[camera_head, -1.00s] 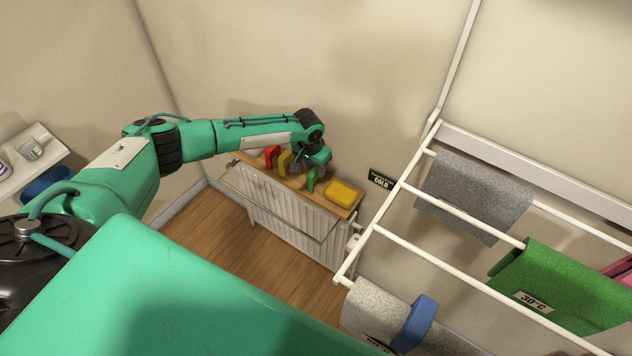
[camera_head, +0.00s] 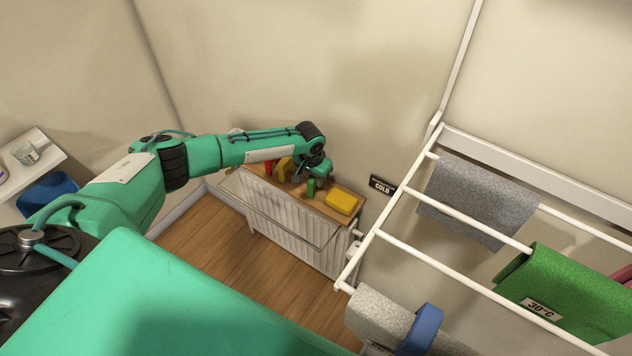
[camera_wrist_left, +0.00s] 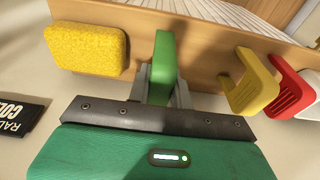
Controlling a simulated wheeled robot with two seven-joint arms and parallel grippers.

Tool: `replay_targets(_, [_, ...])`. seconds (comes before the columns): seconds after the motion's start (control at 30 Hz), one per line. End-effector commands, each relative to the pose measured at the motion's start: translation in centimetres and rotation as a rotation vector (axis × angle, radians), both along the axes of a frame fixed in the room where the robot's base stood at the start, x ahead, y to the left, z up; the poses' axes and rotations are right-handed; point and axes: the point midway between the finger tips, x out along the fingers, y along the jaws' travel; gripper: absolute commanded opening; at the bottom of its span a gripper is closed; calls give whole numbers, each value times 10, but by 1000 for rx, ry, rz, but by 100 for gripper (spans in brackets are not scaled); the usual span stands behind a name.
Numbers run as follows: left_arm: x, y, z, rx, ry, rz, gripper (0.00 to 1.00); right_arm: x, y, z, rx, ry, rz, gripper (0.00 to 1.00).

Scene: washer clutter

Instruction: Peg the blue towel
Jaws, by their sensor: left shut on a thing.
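My left gripper (camera_head: 313,179) is over the wooden top of the radiator. In the left wrist view its fingers are shut on a green peg (camera_wrist_left: 164,62); the green peg also shows in the head view (camera_head: 311,187). I cannot tell whether the peg still touches the wood. A yellow peg (camera_wrist_left: 251,84) and a red peg (camera_wrist_left: 290,88) stand beside it. A blue peg (camera_head: 421,328) sits on a light grey towel at the rack's near end. I see no towel that is clearly blue. My right gripper is out of view.
A yellow sponge (camera_head: 342,201) lies on the radiator shelf (camera_head: 325,212). The white drying rack (camera_head: 408,246) at right holds a dark grey towel (camera_head: 478,200), a green towel (camera_head: 568,300) and a partly seen pink one. A blue container (camera_head: 48,190) is at far left.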

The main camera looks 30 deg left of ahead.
Motion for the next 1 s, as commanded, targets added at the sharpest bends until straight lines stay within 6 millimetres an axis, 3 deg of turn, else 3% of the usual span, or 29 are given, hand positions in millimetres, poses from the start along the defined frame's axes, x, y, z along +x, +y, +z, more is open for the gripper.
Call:
replay_targets(0.63, [0, 0, 66, -1, 1, 1, 7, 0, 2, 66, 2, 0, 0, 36])
replay_targets(1.0, [0, 0, 68, 0, 0, 0, 7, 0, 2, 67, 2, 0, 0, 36])
